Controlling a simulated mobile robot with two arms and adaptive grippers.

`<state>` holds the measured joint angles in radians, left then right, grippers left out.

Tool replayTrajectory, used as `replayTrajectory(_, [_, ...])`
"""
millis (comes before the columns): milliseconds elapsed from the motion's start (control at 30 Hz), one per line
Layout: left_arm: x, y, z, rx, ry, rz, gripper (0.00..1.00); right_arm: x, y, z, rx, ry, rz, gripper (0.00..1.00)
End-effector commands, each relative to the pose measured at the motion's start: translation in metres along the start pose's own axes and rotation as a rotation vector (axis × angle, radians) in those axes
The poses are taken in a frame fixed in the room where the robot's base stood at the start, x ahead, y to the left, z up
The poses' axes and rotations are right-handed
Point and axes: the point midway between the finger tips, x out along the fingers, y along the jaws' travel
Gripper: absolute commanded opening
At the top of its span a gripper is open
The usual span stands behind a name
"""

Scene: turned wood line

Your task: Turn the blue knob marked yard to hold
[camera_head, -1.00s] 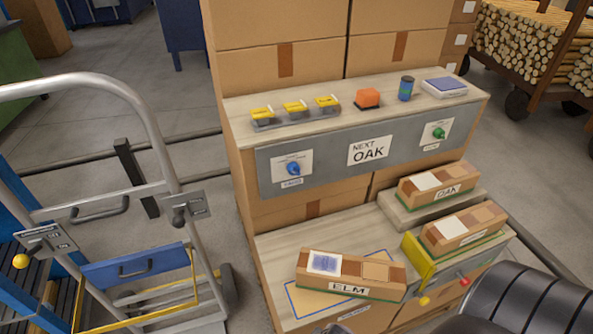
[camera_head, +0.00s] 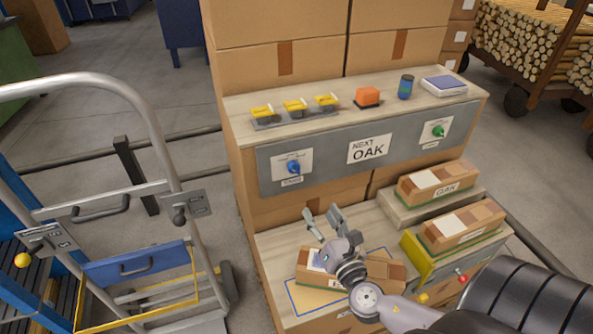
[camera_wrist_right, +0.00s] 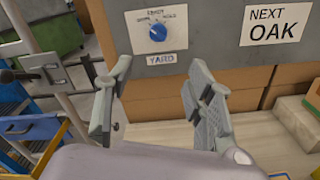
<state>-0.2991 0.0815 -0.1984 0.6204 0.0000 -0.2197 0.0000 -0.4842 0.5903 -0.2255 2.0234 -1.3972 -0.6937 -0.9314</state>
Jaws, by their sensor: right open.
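The blue knob (camera_head: 293,167) sits on a white plate on the grey panel (camera_head: 333,162), at its left end. In the right wrist view the knob (camera_wrist_right: 158,33) has a YARD label (camera_wrist_right: 161,59) under it and small position words above it; its pointer direction is hard to read. My right gripper (camera_head: 324,223) is open and empty, below and a little right of the knob, over the lower shelf. In the right wrist view its two fingers (camera_wrist_right: 160,95) stand apart, below the knob and not touching it. My left gripper is not in view.
A NEXT OAK sign (camera_head: 369,149) and a green knob (camera_head: 438,131) are further right on the panel. The ELM block (camera_head: 388,272) lies under my right gripper. OAK blocks (camera_head: 436,182) lie at right. A metal cart (camera_head: 165,150) stands at left.

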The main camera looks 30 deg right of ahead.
Motion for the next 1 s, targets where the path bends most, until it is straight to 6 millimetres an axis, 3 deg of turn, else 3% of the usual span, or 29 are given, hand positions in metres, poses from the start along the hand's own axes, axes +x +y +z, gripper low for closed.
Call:
replayTrajectory(167, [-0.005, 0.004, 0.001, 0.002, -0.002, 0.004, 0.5, 0.018, 0.003, 0.003, -0.024, -0.006, 0.013, 0.49])
replayTrajectory(800, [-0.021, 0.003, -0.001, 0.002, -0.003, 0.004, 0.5, 0.149, 0.003, 0.003, -0.018, -0.006, 0.008, 0.49])
replayTrajectory(1000, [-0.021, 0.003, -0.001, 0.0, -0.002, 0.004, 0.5, 0.169, 0.003, 0.002, -0.016, -0.004, 0.009, 0.49])
